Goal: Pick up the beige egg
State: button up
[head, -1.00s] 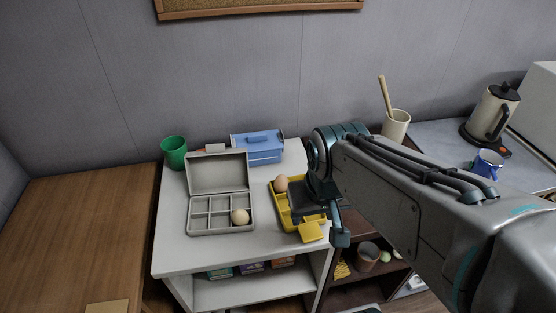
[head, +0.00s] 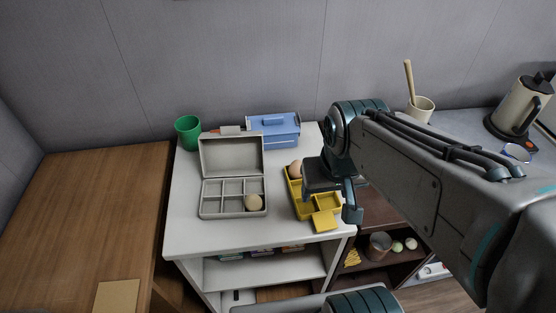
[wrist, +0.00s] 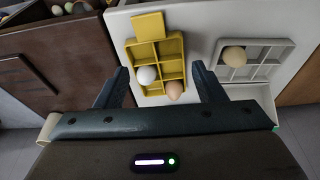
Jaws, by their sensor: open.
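The beige egg (head: 253,202) sits in a front right compartment of the open grey box (head: 210,212) on the white shelf unit. It also shows in the wrist view (wrist: 234,56), at the right, outside my fingers. An open yellow box (head: 323,222) stands to the right of the grey box. It holds a browner egg (head: 295,169) and a white egg (wrist: 146,75), which my arm hides from the head view. My gripper (wrist: 160,75) is open and empty. It hangs over the yellow box, with the white and brown eggs showing between its fingers.
A blue box (head: 273,129) and a green cup (head: 188,132) stand at the back of the white top (head: 190,240). The grey box's raised lid (head: 231,156) stands behind its compartments. A dark shelf unit with a pot (head: 379,246) is at the right; a wooden table (head: 90,220) is left.

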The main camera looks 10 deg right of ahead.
aim_at(253, 203)
jog(key=k, duration=0.5)
jog(key=u, duration=2.85)
jog(key=k, duration=1.05)
jog(key=z, duration=1.05)
jog(key=i, duration=0.5)
jog(key=z, duration=0.05)
